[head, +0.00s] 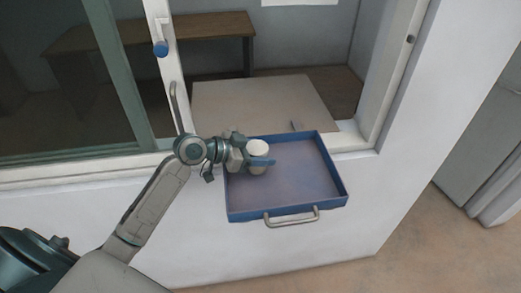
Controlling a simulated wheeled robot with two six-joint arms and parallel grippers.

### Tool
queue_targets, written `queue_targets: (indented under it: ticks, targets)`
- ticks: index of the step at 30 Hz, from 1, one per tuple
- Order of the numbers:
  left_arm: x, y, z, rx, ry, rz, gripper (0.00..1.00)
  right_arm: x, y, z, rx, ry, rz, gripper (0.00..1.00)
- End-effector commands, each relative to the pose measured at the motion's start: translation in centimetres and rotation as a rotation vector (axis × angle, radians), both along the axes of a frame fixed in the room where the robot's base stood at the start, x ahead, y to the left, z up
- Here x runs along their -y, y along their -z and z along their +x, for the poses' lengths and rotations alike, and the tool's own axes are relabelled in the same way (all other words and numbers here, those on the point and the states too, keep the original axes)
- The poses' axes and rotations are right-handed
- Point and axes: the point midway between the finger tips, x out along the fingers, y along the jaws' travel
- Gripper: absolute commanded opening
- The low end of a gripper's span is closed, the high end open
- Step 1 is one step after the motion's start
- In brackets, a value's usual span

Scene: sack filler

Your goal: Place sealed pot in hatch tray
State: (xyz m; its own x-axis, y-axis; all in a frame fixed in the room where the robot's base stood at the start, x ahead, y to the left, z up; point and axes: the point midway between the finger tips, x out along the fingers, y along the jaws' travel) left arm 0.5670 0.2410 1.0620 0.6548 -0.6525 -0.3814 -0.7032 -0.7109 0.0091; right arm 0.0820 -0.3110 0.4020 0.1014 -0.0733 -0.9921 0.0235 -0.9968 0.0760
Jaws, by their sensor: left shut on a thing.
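The hatch tray (316,213) is a blue, shallow, rectangular tray at the hatch opening, with a grey handle on its near side. My left gripper (259,161) comes in from the left and is shut on a small white pot (257,147). The pot is upright at the tray's left part, near the back left corner. I cannot tell whether the pot touches the tray floor. The gripper hides the pot's lower part and some of the tray's left rim. My right gripper is out of view.
The hatch window (160,90) has a white frame with a blue-ended handle (161,48) to the left. A beige board (255,100) lies behind the tray, and a brown table (160,32) stands inside. The middle and right of the tray are empty.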

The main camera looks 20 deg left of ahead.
Motion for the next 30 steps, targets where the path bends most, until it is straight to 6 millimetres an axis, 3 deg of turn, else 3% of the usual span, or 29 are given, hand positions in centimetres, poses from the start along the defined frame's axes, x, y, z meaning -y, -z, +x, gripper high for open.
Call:
queue_targets:
  ticks: [6, 7, 9, 10, 21, 30]
  targets:
    - [0.0, 0.5, 0.0, 0.0, 0.0, 0.0, 0.31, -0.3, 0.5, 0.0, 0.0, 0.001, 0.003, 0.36]
    - [0.0, 0.3, 0.0, 0.0, 0.0, 0.0, 0.6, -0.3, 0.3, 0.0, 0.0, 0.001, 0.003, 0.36]
    - [0.0, 0.3, 0.0, 0.0, 0.0, 0.0, 0.74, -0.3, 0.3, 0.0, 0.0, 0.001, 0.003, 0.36]
    - [0.0, 0.3, 0.0, 0.0, 0.0, 0.0, 0.76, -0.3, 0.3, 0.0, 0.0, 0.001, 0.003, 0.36]
    - [-0.1, -0.1, -0.1, 0.0, -0.001, 0.002, 0.76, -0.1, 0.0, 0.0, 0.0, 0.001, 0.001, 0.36]
    - [-2.1, -0.9, -2.1, 0.0, 0.001, 0.007, 0.76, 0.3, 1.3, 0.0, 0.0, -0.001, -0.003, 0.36]
